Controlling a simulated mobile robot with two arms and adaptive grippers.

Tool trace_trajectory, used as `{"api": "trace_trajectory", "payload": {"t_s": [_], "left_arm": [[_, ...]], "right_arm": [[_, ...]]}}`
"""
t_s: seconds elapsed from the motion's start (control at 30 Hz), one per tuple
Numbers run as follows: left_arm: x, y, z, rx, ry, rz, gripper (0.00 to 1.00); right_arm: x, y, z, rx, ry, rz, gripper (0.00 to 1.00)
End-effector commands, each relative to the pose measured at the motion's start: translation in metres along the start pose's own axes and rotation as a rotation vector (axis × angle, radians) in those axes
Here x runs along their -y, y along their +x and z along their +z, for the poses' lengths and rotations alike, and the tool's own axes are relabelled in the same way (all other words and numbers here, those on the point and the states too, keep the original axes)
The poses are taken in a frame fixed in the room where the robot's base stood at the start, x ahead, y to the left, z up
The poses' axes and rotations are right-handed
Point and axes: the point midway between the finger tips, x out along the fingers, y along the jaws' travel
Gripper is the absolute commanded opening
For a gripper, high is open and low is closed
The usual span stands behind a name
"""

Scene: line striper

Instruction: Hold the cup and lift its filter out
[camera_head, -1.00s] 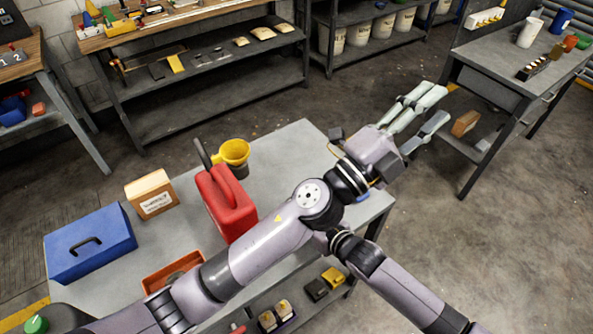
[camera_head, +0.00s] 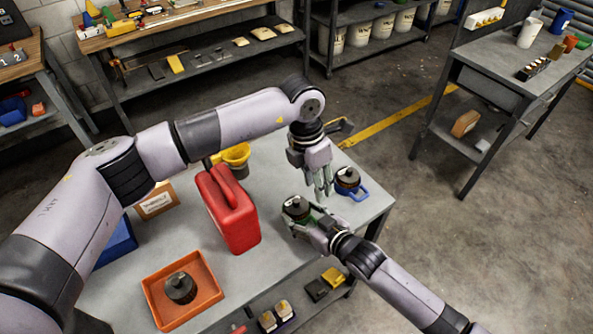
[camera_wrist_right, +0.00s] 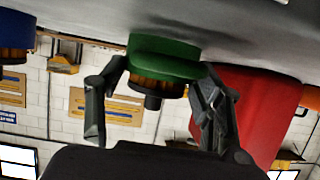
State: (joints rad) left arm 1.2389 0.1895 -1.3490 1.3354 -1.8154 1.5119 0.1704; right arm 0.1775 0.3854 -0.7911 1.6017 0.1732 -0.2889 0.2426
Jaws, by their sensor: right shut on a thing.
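A green cup (camera_wrist_right: 160,58) with a dark, brownish filter (camera_wrist_right: 150,87) set in it shows upside down in the right wrist view. In the head view the filter (camera_head: 297,206) shows as a dark round piece with a knob, and the cup stands on the grey table. My right gripper (camera_head: 298,222) is shut on the cup, one finger on each side; its fingers flank it in the wrist view. My left gripper (camera_head: 322,190) points down between this cup and a blue-handled cup (camera_head: 347,178). Its fingers look apart and empty, and the filter is clear of them.
An orange tray (camera_head: 207,292) holds a dark round part (camera_head: 180,288) at the front left. The blue-handled cup stands near the table's right edge.

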Motion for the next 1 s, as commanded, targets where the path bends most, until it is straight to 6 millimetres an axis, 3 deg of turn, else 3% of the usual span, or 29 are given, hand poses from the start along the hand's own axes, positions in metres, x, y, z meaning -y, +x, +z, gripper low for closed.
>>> {"api": "trace_trajectory", "payload": {"t_s": [0.1, 0.33, 1.0], "left_arm": [[-0.028, -0.011, -0.013, -0.067, -0.015, 0.088, 0.37], [-0.044, -0.012, -0.023, -0.11, -0.026, 0.135, 0.37], [-0.051, 0.062, -0.03, -0.109, -0.024, 0.13, 0.37]], "right_arm": [[0.0, 0.0, 0.002, 0.004, -0.001, 0.0, 0.33], [0.0, 0.0, 0.002, 0.004, -0.001, 0.0, 0.33], [0.0, 0.0, 0.002, 0.004, 0.0, 0.0, 0.33]]}}
